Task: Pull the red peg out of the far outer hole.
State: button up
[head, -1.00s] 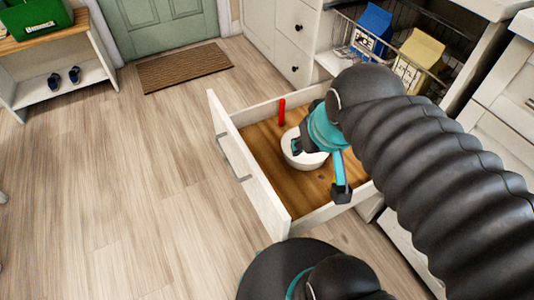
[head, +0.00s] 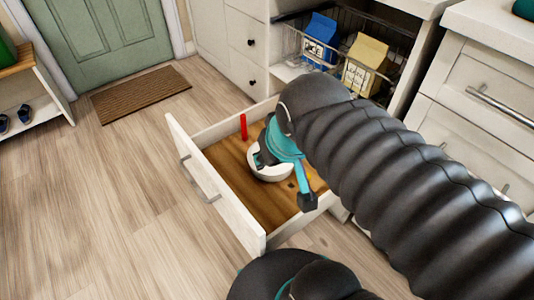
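The red peg (head: 243,126) stands upright from the wooden floor of an open drawer (head: 226,205), near its back left corner. Its hole is hidden under it. Whether a finger touches the white object cannot be told. My wrist and arm hide the drawer's right part.
The drawer's white front and side walls stand up around the peg. A cabinet with a wire basket (head: 300,43) holding a blue carton (head: 319,38) and a yellow carton (head: 364,62) is behind. The wood floor (head: 110,190) at left is clear, with a brown mat (head: 140,94).

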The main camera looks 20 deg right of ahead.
aim_at(243, 119)
jog(key=u, duration=1.8)
jog(key=i, duration=1.3)
jog(key=z, duration=2.55)
